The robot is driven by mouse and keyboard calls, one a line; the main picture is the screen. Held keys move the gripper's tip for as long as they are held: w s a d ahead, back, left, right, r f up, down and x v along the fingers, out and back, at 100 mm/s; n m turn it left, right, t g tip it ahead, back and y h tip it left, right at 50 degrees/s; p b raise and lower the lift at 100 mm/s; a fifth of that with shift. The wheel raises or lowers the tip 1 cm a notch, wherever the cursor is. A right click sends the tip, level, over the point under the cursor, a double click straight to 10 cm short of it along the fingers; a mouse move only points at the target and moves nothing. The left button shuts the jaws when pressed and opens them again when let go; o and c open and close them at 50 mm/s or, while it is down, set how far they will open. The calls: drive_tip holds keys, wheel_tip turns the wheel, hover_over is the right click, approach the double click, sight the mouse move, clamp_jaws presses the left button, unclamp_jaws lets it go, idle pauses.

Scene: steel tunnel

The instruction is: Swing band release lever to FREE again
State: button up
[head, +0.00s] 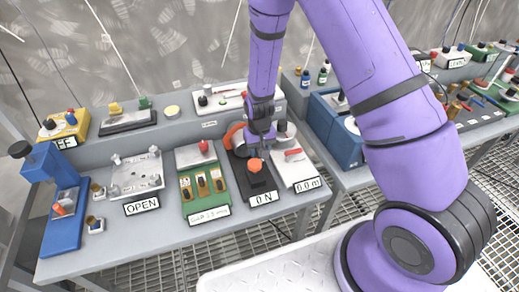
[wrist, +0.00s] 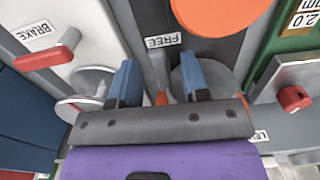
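My gripper (wrist: 156,72) is open in the wrist view, its two blue fingers apart. A grey lever (wrist: 157,66) stands between the fingers, with a bit of orange low on it near the gripper's front edge. I see no clear contact between lever and fingers. The FREE label (wrist: 163,41) lies just beyond the lever on the dark base. A grey disc (wrist: 207,72) is behind the right finger. In the head view my gripper (head: 262,143) is low over the black unit (head: 256,182), which has an orange knob (head: 255,165) and a 0 N label; the lever is hidden there.
The BRAKE label (wrist: 33,32) and a red-handled lever (wrist: 45,57) are on the white unit to the left in the wrist view. A green unit (head: 205,187) stands left of the black unit, a white unit (head: 297,170) right. A red knob (wrist: 293,97) is at the right.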

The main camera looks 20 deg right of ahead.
drive_tip(key=shift+r, duration=0.1)
wheel_tip(320, 180, up, 11)
drive_tip(key=shift+f, duration=0.2)
idle(0.5)
drive_tip(key=s+d+r+t, duration=0.1)
drive_tip(key=s+d+r, duration=0.15)
drive_tip(key=r, duration=0.55)
drive_tip(key=s+d+r+t, duration=0.1)
drive_tip(key=s+r, duration=0.3)
drive_tip(key=r, duration=0.4)
drive_tip(key=s+d+r+t, duration=0.1)
drive_tip(key=s+d+r, duration=0.15)
drive_tip(key=r, duration=0.55)
drive_tip(key=s+d+r+t, duration=0.1)
drive_tip(key=s+r, duration=0.3)
drive_tip(key=s, duration=0.5)
drive_tip(key=s+d+r+t, duration=0.1)
drive_tip(key=s+d+r, duration=0.1)
drive_tip(key=s+r, duration=0.3)
drive_tip(key=s, duration=0.4)
drive_tip(key=shift+d, duration=0.2)
